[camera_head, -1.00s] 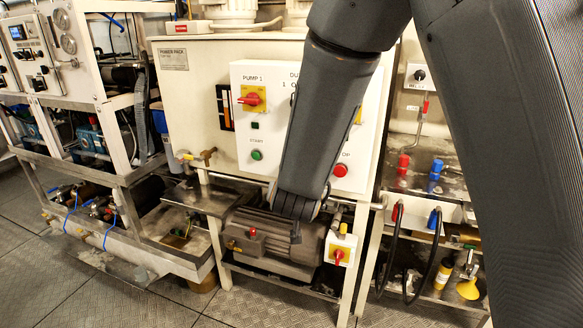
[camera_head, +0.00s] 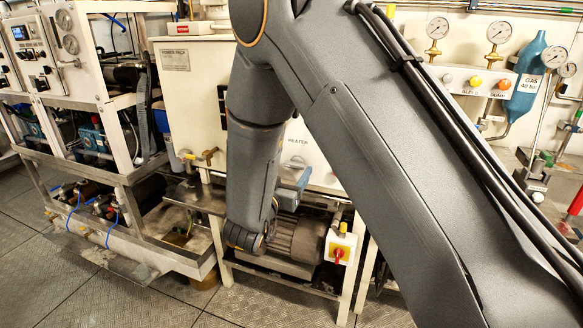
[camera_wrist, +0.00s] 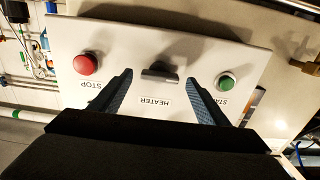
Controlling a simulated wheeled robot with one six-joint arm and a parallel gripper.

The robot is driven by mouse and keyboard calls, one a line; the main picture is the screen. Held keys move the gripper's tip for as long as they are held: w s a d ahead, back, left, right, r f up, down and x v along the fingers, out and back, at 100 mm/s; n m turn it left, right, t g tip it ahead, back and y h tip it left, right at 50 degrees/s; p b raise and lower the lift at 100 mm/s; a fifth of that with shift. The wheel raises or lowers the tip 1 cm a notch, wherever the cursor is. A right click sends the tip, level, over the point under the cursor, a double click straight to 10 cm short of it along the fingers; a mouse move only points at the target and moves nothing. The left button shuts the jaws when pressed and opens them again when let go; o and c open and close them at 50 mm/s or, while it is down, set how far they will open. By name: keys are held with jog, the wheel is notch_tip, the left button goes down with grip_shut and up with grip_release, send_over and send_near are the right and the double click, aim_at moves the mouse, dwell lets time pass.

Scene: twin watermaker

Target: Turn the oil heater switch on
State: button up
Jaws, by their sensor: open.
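The wrist view looks at the white control panel (camera_wrist: 220,55) upside down. A dark switch knob (camera_wrist: 159,72) sits on it at the HEATER label (camera_wrist: 155,102). My gripper (camera_wrist: 157,78) is open, with one blue-grey finger on each side of the knob and a gap to each. Whether the fingertips touch the panel I cannot tell.
A red STOP button (camera_wrist: 86,63) and a green START button (camera_wrist: 226,83) flank the knob. Gauges and a blue gas bottle (camera_head: 524,78) are at right.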

jog(key=shift+x, duration=0.9)
jog(key=c, duration=1)
jog(key=shift+c, duration=0.2)
